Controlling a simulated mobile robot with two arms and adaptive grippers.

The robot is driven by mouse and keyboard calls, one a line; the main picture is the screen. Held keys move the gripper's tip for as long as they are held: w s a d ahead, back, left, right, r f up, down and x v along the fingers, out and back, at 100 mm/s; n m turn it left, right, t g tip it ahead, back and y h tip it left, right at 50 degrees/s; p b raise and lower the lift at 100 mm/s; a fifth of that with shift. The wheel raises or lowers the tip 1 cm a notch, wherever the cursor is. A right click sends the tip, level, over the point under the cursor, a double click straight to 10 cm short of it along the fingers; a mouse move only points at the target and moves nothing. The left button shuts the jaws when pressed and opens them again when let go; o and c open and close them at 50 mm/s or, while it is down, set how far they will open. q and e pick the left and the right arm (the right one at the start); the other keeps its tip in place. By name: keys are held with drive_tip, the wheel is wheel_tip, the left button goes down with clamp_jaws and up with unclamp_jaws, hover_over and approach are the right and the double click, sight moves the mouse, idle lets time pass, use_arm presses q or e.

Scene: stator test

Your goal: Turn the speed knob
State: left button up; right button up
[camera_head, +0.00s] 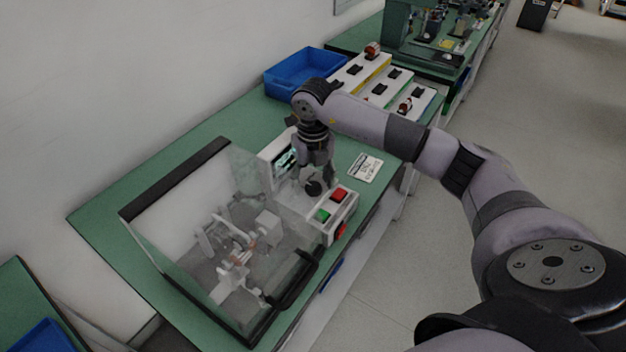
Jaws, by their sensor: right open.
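The speed knob (313,187) is a round black knob on the white control box of the stator tester (323,226). A red button (339,194) and a green button (322,215) are beside it on the same panel. My right gripper (318,182) points down over the knob, open, with its fingertips close to it. I cannot tell whether the fingers touch the knob. The screen (285,162) behind the gripper is partly hidden by it. My left gripper is not in view.
A clear cover with a black frame (175,180) encloses the test fixture (236,250) left of the panel. A label card (366,167) lies on the green table (215,125). A blue bin (272,84) and white trays with black parts (345,78) stand behind my right arm.

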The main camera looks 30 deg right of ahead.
sight(314, 185)
wheel_tip(314, 185, up, 12)
idle(0.6)
drive_tip(key=shift+f, duration=0.1)
idle(0.4)
